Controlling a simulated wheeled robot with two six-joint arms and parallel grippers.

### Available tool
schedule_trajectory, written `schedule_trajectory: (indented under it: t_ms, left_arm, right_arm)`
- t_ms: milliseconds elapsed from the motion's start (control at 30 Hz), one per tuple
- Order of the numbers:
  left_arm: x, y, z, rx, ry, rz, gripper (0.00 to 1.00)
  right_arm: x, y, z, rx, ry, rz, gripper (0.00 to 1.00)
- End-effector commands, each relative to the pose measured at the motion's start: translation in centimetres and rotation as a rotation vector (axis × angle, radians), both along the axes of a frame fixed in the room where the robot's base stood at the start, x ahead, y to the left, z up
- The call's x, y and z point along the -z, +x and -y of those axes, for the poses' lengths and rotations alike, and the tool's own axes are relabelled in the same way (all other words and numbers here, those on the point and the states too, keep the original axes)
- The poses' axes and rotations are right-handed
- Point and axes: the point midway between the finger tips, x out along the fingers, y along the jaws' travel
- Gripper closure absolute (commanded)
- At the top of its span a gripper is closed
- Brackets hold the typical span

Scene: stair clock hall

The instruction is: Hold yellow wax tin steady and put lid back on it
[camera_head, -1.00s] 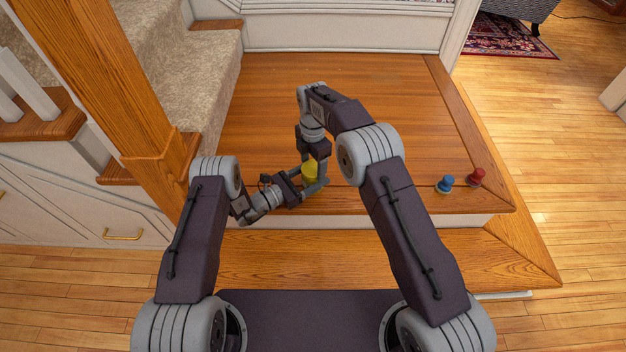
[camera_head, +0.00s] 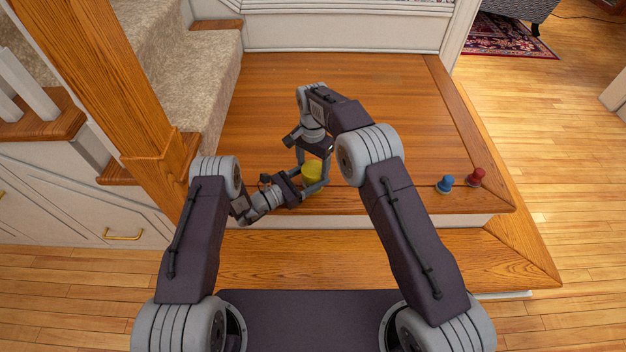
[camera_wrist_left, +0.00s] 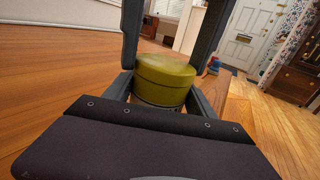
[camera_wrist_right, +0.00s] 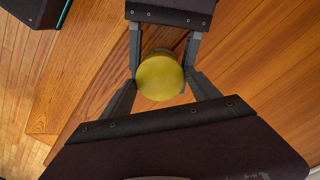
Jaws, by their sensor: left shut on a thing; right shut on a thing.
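The yellow wax tin (camera_head: 312,172) stands upright near the front edge of the wooden landing. Its round lid (camera_wrist_left: 166,70) sits level on top in the left wrist view, with a seam line below it. The lid top (camera_wrist_right: 160,78) also faces the right wrist view. My left gripper (camera_head: 308,181) comes in low from the left and is shut on the tin's body. My right gripper (camera_head: 313,164) points down from above, its fingers shut on either side of the lid. The tin's lower part is mostly hidden by the grippers.
A blue knobbed object (camera_head: 445,185) and a red one (camera_head: 476,177) stand at the landing's right front edge. A wooden newel post (camera_head: 140,110) and carpeted stairs (camera_head: 190,80) rise at the left. The landing behind the arms is clear.

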Motion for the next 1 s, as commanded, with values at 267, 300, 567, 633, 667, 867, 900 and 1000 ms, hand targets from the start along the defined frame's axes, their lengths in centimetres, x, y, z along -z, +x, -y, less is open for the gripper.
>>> schedule_trajectory:
  t_ms: [267,300,567,633,667,867,900,1000]
  left_arm:
    - [0.0,0.0,0.0,-0.001,0.000,0.000,1.00]
    - [0.0,0.0,0.0,-0.001,0.000,0.000,1.00]
    - [0.0,0.0,0.0,0.000,0.000,0.000,1.00]
    - [0.0,0.0,0.0,0.000,0.000,0.000,1.00]
    - [0.0,0.0,0.0,0.000,0.000,0.000,1.00]
    - [0.0,0.0,0.0,0.000,0.000,0.000,1.00]
    - [0.0,0.0,0.0,0.000,0.000,0.000,1.00]
    - [0.0,0.0,0.0,0.000,0.000,0.000,1.00]
  right_arm:
    - [0.0,0.0,0.0,-0.002,0.000,0.000,0.08]
    - [0.0,0.0,0.0,-0.003,0.000,0.000,0.08]
    - [-2.1,0.1,0.0,-0.003,0.000,0.003,0.08]
    - [-3.1,0.1,0.0,-0.003,0.000,0.003,0.08]
    - [-3.5,0.1,0.0,-0.003,0.000,0.003,0.08]
    - [-4.6,0.0,0.0,-0.003,0.000,0.000,0.08]
    - [-4.6,0.0,0.0,-0.003,0.000,0.000,0.08]
    - [-4.5,0.0,0.0,-0.004,0.000,0.000,0.08]
